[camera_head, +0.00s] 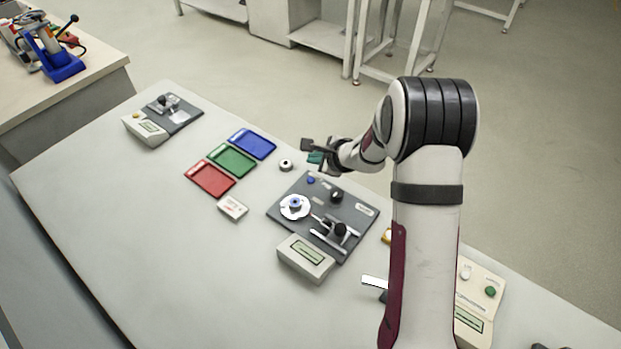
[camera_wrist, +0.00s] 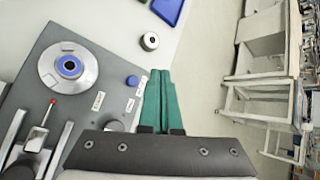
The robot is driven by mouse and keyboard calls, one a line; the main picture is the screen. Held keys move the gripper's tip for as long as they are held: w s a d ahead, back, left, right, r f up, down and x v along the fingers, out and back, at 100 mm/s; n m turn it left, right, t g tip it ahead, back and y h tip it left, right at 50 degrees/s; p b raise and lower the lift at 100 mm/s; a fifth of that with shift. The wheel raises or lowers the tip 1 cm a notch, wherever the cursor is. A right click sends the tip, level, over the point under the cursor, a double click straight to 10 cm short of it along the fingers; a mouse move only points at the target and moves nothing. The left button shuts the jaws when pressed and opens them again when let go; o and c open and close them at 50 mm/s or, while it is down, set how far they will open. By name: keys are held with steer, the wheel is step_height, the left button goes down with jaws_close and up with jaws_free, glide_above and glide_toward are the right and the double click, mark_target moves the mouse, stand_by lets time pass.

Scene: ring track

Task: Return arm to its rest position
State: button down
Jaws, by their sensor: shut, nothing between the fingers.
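My arm comes up from the lower right in the head view and bends over the table. My gripper (camera_head: 317,157) is raised above the far edge of the grey test plate (camera_head: 290,187). In the wrist view its two green fingers (camera_wrist: 160,88) lie together with nothing between them. A small ring (camera_head: 286,165) rests on the table just left of the gripper, apart from it; it also shows in the wrist view (camera_wrist: 150,41). A white disc (camera_head: 287,212) with a blue-rimmed ring (camera_wrist: 69,66) at its middle sits on the plate.
Blue (camera_head: 252,143), green (camera_head: 231,160) and red (camera_head: 209,178) trays lie left of the plate, with a small white box (camera_head: 233,207) in front. A display box (camera_head: 305,258) stands before the plate. Another device (camera_head: 160,122) stands far left. The left foreground is clear.

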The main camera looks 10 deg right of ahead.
stand_by(0.4)
steer(key=s+a+r+n+g+y, duration=0.2)
steer(key=s+a+r+n, duration=0.3)
steer(key=s+r, duration=0.25)
steer(key=s+a+r+n+g+y, duration=0.1)
steer(key=s+a+r+n+g, duration=0.1)
steer(key=s+a+r+n, duration=0.45)
steer(key=s+d+n+g+h, duration=0.2)
steer(key=s+d, duration=0.2)
steer(key=s, duration=0.9)
steer(key=s+d+f+n+g+h, duration=0.1)
steer(key=s+d, duration=0.4)
steer(key=s, duration=0.8)
steer(key=shift+n+g+h, duration=0.7)
steer(key=shift+n+h, duration=0.05)
steer(key=shift+h, duration=0.45)
